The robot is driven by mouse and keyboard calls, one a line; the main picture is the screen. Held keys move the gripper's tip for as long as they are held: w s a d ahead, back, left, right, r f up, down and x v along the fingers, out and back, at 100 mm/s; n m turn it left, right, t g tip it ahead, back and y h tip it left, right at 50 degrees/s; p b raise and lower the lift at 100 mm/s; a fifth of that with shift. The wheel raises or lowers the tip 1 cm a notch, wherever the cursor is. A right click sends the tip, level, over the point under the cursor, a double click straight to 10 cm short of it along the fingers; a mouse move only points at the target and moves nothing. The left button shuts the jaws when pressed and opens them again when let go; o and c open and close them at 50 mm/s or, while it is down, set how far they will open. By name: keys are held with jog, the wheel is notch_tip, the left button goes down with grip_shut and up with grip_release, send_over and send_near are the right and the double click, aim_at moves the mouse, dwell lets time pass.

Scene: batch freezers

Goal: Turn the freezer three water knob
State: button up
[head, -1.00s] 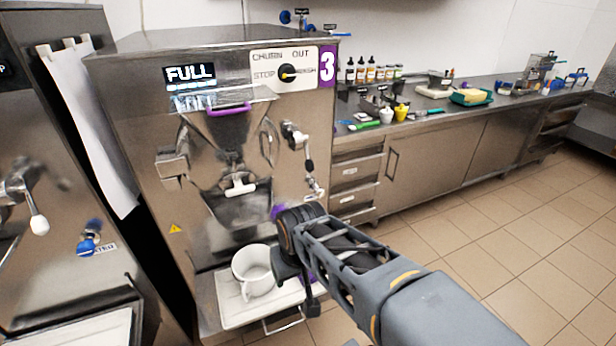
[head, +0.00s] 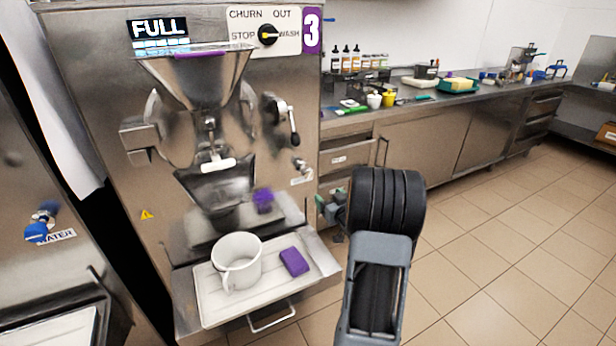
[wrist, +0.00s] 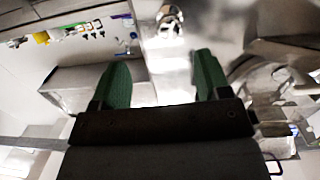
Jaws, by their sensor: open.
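Freezer three (head: 85,110) is the steel machine with the purple "3" sign (head: 312,30) and a display reading FULL. A small metal knob (head: 300,166) sits low on the right of its front, above a small label (head: 302,181) too small to read. I take it for the water knob. My gripper (head: 331,205) is to the right of and below this knob, apart from it, its green fingertips partly hidden by my wrist. In the wrist view my gripper (wrist: 162,72) is open and empty, with a shiny metal fitting (wrist: 169,20) beyond the fingertips, perhaps the knob.
A white pitcher (head: 237,262) and a purple block (head: 294,262) are on the freezer's tray (head: 215,312). A lever handle (head: 290,125) hangs above the knob. A steel counter (head: 420,100) runs behind on the right. The tiled floor (head: 500,250) is clear.

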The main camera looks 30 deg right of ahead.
aim_at(309, 175)
jog(key=shift+t, duration=0.4)
jog(key=w, duration=0.4)
jog(key=w+r, duration=0.1)
jog(key=w, duration=0.4)
jog(key=w+d, duration=0.1)
jog(key=w, duration=0.4)
jog(key=shift+d+r, duration=0.1)
jog(key=shift+r, duration=0.1)
jog(key=shift+c, duration=0.4)
jog(key=c, duration=0.9)
jog(key=shift+o, duration=0.2)
